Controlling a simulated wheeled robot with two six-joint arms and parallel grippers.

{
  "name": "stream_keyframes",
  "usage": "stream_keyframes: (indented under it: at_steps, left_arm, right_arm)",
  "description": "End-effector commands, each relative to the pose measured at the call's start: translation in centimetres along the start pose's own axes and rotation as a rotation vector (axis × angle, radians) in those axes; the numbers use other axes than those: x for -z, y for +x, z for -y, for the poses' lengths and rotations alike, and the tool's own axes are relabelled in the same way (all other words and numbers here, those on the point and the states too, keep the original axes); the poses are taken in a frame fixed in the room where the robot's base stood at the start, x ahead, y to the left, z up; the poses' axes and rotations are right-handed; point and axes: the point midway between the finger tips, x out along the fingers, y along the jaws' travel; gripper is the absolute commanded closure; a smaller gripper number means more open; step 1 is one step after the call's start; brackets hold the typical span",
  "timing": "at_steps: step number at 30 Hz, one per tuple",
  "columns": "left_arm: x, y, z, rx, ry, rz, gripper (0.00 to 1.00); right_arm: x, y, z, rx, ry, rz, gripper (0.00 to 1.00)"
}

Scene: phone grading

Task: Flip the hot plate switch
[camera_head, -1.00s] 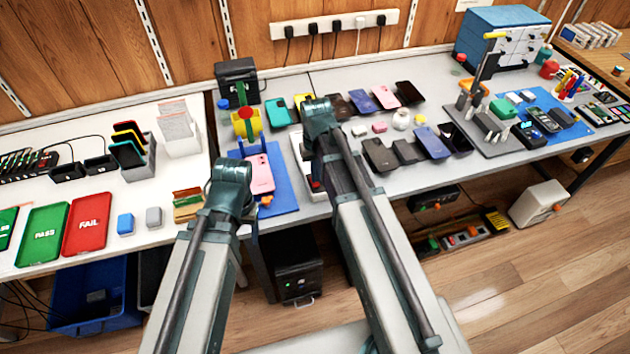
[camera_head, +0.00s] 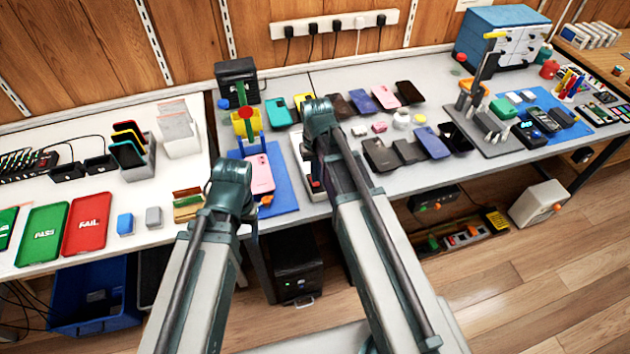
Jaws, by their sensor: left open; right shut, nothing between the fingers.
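The white hot plate (camera_head: 300,152) lies at the table's front edge, right of the blue mat. A red switch (camera_head: 316,184) shows near its front end. My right arm covers much of it. My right gripper (camera_head: 318,106) is shut and empty, over the hot plate's right side; its fingertips are hard to make out. Whether it touches the plate cannot be told. My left gripper (camera_head: 232,170) is open and empty, by the left edge of the blue mat, left of the hot plate; its fingers are mostly hidden behind the wrist.
A pink phone (camera_head: 260,174) lies on the blue mat (camera_head: 284,190). A yellow fixture with a red knob (camera_head: 246,124) stands behind it, before a black box (camera_head: 238,80). Several phones, such as a dark one (camera_head: 380,156), lie to the right. A red FAIL tray (camera_head: 86,226) lies left.

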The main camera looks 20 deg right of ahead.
Motion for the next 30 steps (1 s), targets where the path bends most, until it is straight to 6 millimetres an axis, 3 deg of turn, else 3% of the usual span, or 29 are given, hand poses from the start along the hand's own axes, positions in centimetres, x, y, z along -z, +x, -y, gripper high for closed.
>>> stream_keyframes:
  at_steps: [30]
  left_arm:
    - [0.1,1.5,-0.1,0.0,0.0,0.0,0.35]
  right_arm:
    - [0.0,1.5,0.0,0.0,0.0,0.0,1.0]
